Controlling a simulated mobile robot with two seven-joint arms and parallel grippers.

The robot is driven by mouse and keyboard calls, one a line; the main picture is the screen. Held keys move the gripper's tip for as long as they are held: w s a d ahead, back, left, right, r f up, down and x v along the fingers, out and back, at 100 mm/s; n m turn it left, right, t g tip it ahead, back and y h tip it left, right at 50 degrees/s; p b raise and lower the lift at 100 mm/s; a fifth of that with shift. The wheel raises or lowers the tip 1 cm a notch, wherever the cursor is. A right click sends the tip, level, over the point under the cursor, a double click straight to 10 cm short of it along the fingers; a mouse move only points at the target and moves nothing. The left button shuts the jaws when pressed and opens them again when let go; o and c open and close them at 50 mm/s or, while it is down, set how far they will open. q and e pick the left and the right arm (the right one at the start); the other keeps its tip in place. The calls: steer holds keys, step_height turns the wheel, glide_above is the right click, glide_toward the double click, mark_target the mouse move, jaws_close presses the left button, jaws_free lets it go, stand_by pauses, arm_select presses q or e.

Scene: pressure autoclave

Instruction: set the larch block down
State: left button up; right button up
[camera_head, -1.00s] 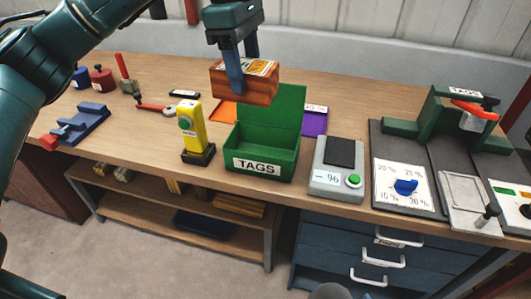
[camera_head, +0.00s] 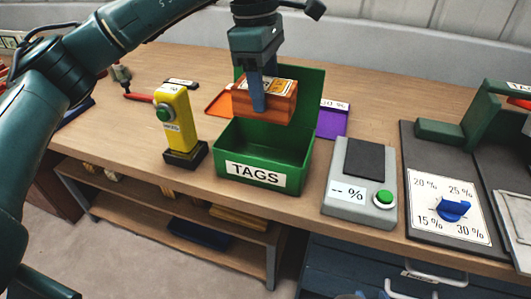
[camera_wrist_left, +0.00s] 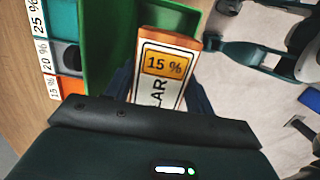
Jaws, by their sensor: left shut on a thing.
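The larch block (camera_head: 280,104) is an orange-brown wooden block with a white and orange label. In the left wrist view the label on the block (camera_wrist_left: 166,66) reads "15 %" and part of a name, "LAR". My left gripper (camera_head: 258,98) is shut on it, with a finger across its near side. The block hangs in the air, in front of the raised lid and above the open green TAGS box (camera_head: 255,173) in the head view. No contact between block and box can be made out. My right gripper is not in view.
An orange mat (camera_head: 218,102) and a purple mat (camera_head: 334,120) lie beside the box; a teal one (camera_wrist_left: 62,18) shows in the wrist view. A yellow meter (camera_head: 176,120) stands left, a grey scale-like device (camera_head: 350,208) and dial panel (camera_head: 448,215) right. Bare wood lies between the box and the grey device.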

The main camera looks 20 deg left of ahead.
arm_select(q)
step_height(320, 180, down, 14)
steer(key=shift+r, duration=0.25)
steer(key=shift+f+b, duration=0.15)
steer(key=shift+b, duration=0.15)
steer(key=o, duration=0.8)
